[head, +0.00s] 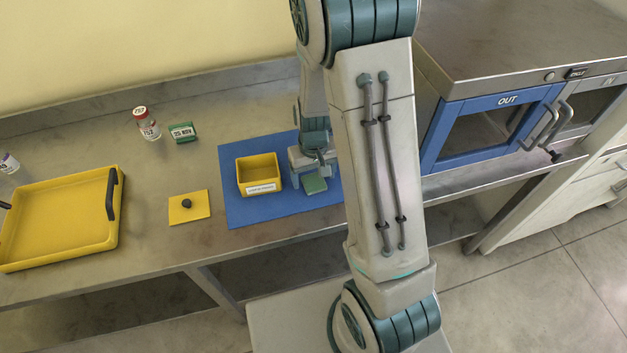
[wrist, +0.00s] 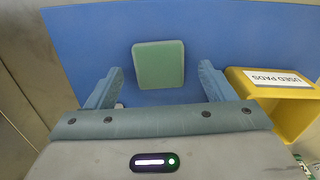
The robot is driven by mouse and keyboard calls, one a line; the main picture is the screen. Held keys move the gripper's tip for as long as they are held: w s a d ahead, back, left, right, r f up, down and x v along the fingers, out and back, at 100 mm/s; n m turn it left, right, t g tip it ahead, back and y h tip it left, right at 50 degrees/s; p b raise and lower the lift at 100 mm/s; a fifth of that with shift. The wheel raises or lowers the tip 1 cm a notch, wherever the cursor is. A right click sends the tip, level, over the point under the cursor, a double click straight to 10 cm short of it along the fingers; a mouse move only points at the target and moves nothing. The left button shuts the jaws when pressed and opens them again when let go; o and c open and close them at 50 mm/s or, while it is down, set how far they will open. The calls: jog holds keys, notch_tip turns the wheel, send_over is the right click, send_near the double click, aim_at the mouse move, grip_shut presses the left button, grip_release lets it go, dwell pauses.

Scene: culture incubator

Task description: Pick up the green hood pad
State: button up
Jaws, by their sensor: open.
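The green hood pad (head: 314,184) is a small flat square lying on the blue mat (head: 245,208), to the right of the yellow bin. In the wrist view the pad (wrist: 159,65) lies ahead of my gripper (wrist: 162,85), centred between the two blue fingers. My gripper (head: 310,170) is open, with clear gaps between each finger and the pad. It is right by the pad in the head view; its exact height above the mat I cannot tell. Nothing is held.
A yellow bin (head: 259,174) labelled "USED PADS" stands on the mat beside my gripper. A yellow square with a dark knob (head: 189,207), a yellow tray (head: 60,224), a bottle (head: 147,124) and a green block (head: 182,132) stand further left. The blue-framed "OUT" incubator (head: 492,122) is at right.

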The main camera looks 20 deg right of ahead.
aim_at(316, 178)
jog(key=shift+f, duration=0.6)
jog(key=shift+c, duration=0.3)
jog(key=c, duration=1)
jog(key=shift+r, duration=0.2)
jog(key=shift+r, duration=0.55)
jog(key=r, duration=0.2)
jog(key=r+b, duration=0.1)
jog(key=shift+w+d, duration=0.35)
jog(key=shift+d, duration=0.05)
jog(key=w+d+r, duration=0.2)
jog(key=w+d+r+b, duration=0.1)
jog(key=w+d+r, duration=0.1)
jog(key=d, duration=0.1)
jog(key=w+d+r, duration=0.2)
jog(key=d, duration=0.1)
jog(key=shift+w+d+r+b, duration=0.25)
jog(key=shift+r+b, duration=0.05)
jog(key=shift+b, duration=0.05)
